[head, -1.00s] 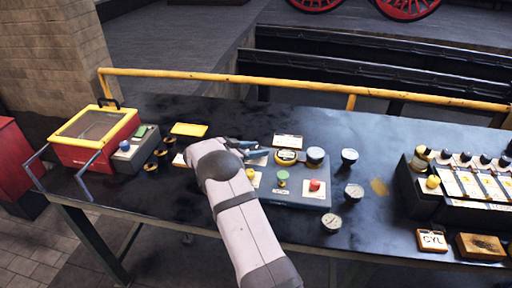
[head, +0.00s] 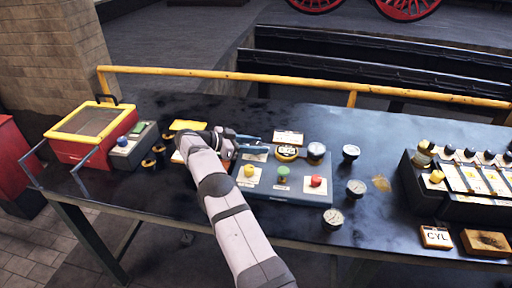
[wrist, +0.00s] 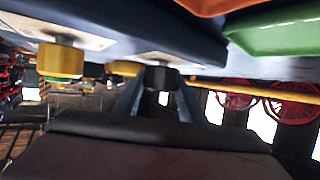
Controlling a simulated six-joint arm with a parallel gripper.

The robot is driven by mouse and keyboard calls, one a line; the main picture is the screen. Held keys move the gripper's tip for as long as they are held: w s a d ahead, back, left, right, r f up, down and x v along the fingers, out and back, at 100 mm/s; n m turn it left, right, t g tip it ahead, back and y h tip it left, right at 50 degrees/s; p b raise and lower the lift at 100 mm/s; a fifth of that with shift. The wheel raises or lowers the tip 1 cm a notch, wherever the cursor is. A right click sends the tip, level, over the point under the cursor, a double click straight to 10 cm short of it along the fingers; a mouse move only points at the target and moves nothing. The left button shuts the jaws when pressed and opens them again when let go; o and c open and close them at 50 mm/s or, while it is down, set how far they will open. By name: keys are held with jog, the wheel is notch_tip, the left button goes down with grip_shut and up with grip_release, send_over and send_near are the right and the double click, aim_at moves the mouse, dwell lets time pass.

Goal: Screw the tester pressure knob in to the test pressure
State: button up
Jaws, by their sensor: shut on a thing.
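The tester (head: 285,195) is a blue-grey panel on the bench with yellow, green and red knobs on white plates. My gripper (head: 255,144) is at its back left corner, its blue fingers low and pointing right. In the wrist view, my gripper (wrist: 158,92) is shut on a short dark knob (wrist: 162,77) on a pale plate, one finger on each side. In the head view my fingers hide this knob. A yellow-ringed gauge (head: 287,153) sits just right of the fingertips; I cannot read its needle.
Loose gauges (head: 333,218) lie to the right. A red case with a yellow frame (head: 82,132) is at the left. A yellow rail (head: 290,84) runs behind the bench.

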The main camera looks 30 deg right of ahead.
jog(key=shift+r, duration=0.2)
jog(key=o, duration=1.1)
jog(key=shift+c, duration=0.2)
jog(key=shift+f, duration=0.15)
jog(key=shift+a, duration=0.1)
jog(key=shift+b+v, duration=0.7)
jog(key=shift+v, duration=2.9)
